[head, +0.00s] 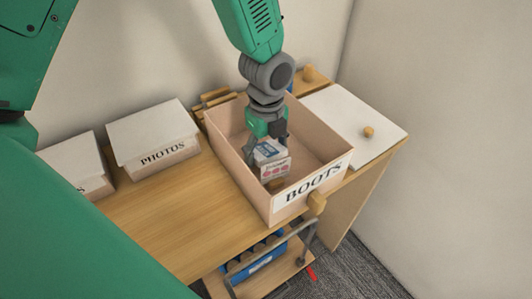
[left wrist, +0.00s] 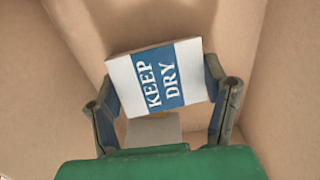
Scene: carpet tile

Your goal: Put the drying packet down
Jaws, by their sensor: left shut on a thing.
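The drying packet (head: 271,156) is a small white block with a blue band; in the left wrist view the packet (left wrist: 160,77) reads "KEEP DRY". My left gripper (head: 268,150) is shut on it, with one finger on each side in the left wrist view (left wrist: 163,100). The gripper and packet are inside the open box labelled BOOTS (head: 312,187). Whether the packet touches the box floor, I cannot tell. My right gripper is not in view.
A lidded box labelled PHOTOS (head: 150,130) and another lidded box (head: 72,162) stand to the left on the wooden table (head: 175,222). A white lid with a knob (head: 340,112) lies right of the BOOTS box. A lower shelf holds a blue item (head: 255,262).

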